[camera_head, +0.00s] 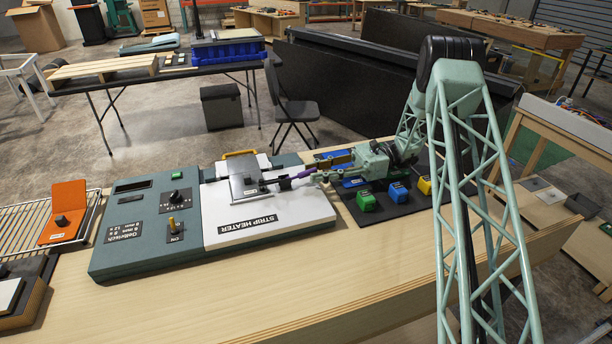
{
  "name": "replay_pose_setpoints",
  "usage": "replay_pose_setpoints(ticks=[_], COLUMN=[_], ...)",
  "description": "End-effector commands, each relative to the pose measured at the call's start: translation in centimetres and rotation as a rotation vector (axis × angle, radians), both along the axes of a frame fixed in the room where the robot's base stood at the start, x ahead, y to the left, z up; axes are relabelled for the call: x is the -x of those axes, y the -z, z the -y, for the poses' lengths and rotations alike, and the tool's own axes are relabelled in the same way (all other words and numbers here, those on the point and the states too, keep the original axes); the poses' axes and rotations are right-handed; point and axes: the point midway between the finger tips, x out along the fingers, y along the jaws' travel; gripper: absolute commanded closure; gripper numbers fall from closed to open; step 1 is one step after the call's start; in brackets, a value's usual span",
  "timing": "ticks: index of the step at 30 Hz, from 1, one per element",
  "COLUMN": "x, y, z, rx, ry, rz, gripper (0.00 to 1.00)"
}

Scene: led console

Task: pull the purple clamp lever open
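The purple clamp lever (304,174) lies low over the right part of the white strip heater panel (281,210), pointing right toward my gripper. Its left end meets a dark rod by a grey metal clamp plate (243,188). My gripper (317,176) is at the lever's right end, reaching in from the right. The fingertips are very small here and overlap the lever, so I cannot tell whether they are closed on it. The panel is part of a dark green console (140,235) with a knob, a switch marked ON and a small display.
A black mat (385,212) to the right holds green (366,201), blue (398,192) and yellow (424,186) blocks, close below my arm. A wire rack with an orange piece (66,210) stands left of the console. The wooden table (250,285) is clear in front.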

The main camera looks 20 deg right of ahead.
Motion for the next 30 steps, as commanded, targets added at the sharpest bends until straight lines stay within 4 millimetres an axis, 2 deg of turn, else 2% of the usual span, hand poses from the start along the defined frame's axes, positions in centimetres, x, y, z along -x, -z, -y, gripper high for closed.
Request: replay_pose_setpoints(ticks=[3, 9, 22, 30], x=[0.2, 0.2, 0.3, 0.3], y=[0.1, 0.1, 0.0, 0.0], z=[-1.4, -2.9, -3.5, -3.5], rx=[0.0, 0.0, 0.0, 0.0], ry=[-0.002, -0.001, 0.0, -0.001], rz=[0.0, 0.0, 0.0, 0.0], gripper=[0.75, 0.75, 0.75, 0.98])
